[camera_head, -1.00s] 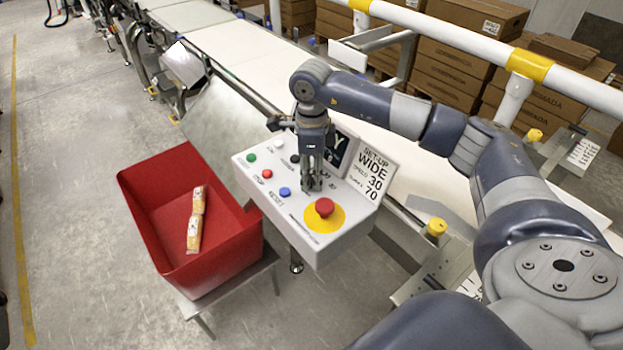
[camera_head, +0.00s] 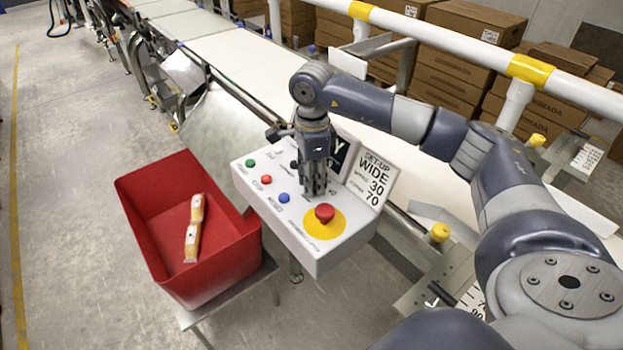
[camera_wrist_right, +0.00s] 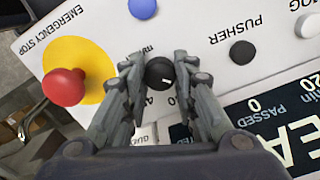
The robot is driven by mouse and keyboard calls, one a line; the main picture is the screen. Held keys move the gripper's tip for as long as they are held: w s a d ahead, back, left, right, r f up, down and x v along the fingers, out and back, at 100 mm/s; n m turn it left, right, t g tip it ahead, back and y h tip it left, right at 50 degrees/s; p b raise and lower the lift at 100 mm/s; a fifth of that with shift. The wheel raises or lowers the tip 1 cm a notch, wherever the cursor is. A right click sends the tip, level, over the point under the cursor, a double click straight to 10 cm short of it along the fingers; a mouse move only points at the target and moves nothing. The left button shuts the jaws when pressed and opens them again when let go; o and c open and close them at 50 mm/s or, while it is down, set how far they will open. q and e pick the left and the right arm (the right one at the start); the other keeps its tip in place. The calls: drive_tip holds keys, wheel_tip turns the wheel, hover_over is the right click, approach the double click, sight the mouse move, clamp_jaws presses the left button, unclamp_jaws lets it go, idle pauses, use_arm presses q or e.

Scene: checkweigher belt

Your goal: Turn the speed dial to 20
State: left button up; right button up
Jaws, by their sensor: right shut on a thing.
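The control box (camera_head: 262,185) stands in the middle of the head view. My right gripper (camera_head: 315,192) points down at its top, among the buttons and knobs. In the right wrist view, my right gripper (camera_wrist_right: 160,78) is shut on a small black dial (camera_wrist_right: 160,71), with a finger on each side. A short white mark shows on the dial's face. A "20" is printed close to the dial, and the fingers cover much of the other lettering around it. In the head view the gripper hides the dial. My left gripper is not in view.
A red emergency stop (camera_wrist_right: 64,87) on a yellow disc is beside the fingers. A second black knob (camera_wrist_right: 243,53) is labelled PUSHER. A set-up card (camera_head: 370,175) reads WIDE, 30, 70. A red bin (camera_head: 160,205) with packs stands left of the box.

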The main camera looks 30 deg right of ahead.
drive_tip(key=shift+r, duration=0.1)
drive_tip(key=o, duration=1.1)
wheel_tip(320, 180, up, 12)
drive_tip(key=shift+f, duration=0.1)
